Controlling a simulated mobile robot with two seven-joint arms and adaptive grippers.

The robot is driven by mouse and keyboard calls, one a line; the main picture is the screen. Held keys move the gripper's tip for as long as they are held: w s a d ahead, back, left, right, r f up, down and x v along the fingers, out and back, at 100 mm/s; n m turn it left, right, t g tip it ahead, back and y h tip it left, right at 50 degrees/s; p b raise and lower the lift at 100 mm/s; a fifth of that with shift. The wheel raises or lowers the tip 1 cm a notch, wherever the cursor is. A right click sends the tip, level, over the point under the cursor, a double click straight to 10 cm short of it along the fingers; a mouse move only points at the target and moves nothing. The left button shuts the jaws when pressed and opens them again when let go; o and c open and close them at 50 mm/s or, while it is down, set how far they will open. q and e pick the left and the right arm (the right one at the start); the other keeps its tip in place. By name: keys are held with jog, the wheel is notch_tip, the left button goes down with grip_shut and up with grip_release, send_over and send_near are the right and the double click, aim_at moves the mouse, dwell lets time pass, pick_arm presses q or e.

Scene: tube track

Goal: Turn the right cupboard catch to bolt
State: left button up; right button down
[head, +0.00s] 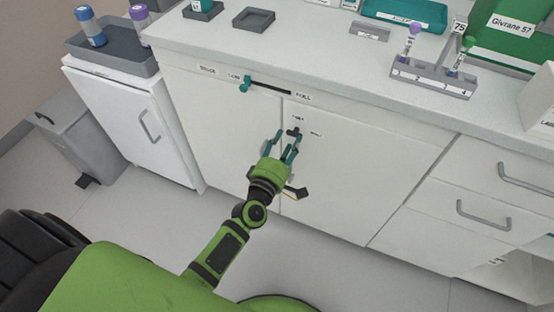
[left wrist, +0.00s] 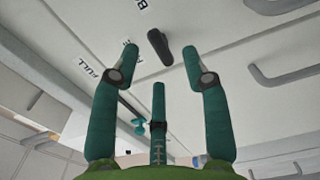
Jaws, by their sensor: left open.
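The right cupboard catch (head: 293,131) is a small dark handle near the top left of the right cupboard door (head: 360,165). Small labels sit above it and to its right, too small to read surely. In the left wrist view the catch (left wrist: 159,46) is a black elongated knob, ahead of the fingertips and between them. My left gripper (head: 287,139) is open with teal fingers spread, just in front of the catch. In the left wrist view the gripper (left wrist: 160,58) holds nothing, and I see no clear contact with the catch. My right gripper is not in view.
A slider with a teal knob (head: 244,85) runs in a dark slot above the doors. Drawers with grey handles (head: 483,215) are at the right. The counter (head: 330,60) above holds a tube rack (head: 432,80) and trays.

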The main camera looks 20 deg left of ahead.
pick_arm(q)
jog(key=s, duration=0.9)
jog(key=shift+s+a, duration=0.2)
jog(key=shift+s, duration=0.2)
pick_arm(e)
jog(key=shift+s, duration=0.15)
pick_arm(q)
jog(key=s+f+m+g+h+p, duration=0.1)
jog(key=s+f+m+g+p, duration=0.3)
jog(key=f, duration=0.6)
jog(key=s+f+m+g+p, duration=0.25)
jog(key=s+f+m, duration=0.3)
jog(key=f, duration=0.45)
jog(key=s+a+f+m+g+p, duration=0.2)
jog(key=s+f+m+g, duration=0.3)
jog(key=s, duration=0.8)
jog(key=s+a+f+m+g+y+p, duration=0.1)
jog(key=s+a+f+m+g, duration=0.2)
jog(key=s, duration=1)
notch_tip(320, 180, down, 4)
jog(key=m+g, duration=0.2)
jog(key=m, duration=0.1)
jog(key=shift+f+y+p, duration=0.2)
jog(key=shift+y+p, duration=0.1)
jog(key=shift+p, duration=0.05)
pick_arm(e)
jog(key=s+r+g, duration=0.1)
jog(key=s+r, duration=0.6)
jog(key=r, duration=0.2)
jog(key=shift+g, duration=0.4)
